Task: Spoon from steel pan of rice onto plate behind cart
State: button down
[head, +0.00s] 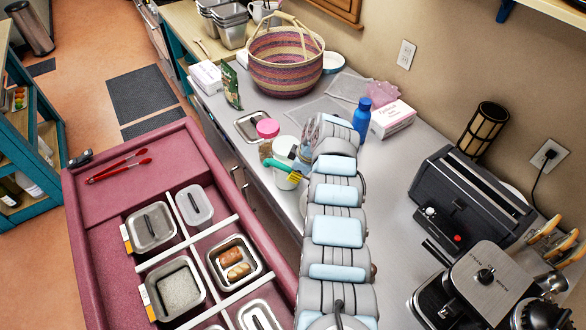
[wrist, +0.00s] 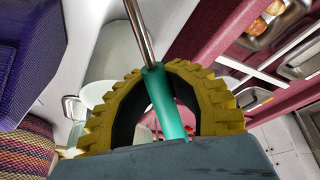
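My gripper (wrist: 160,82) has yellow ribbed fingers. In the wrist view it is shut on the green handle of a steel-shafted utensil (wrist: 165,105), seemingly the spoon; its far end is out of frame. In the head view my gripper (head: 287,165) is over the counter, right of the cart, at a white container (head: 285,147). I cannot make out a plate for certain; a white round dish (head: 333,62) stands at the back of the counter.
The maroon cart (head: 85,215) holds lidded steel pans, a pan of sausage-like food (head: 233,262) and red tongs (head: 118,167). A blue bottle (head: 362,118), a glove box (head: 392,118) and a woven basket (head: 285,65) stand on the counter. A dark grill appliance (head: 470,205) is at right.

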jog(key=shift+s+r+p, duration=0.2)
jog(key=shift+r+p, duration=0.05)
jog(key=shift+p, duration=1.7)
jog(key=t+p, duration=0.1)
jog(key=p, duration=0.3)
jog(key=shift+t, duration=0.4)
jog(key=shift+h+p, duration=0.3)
jog(key=shift+p, duration=0.05)
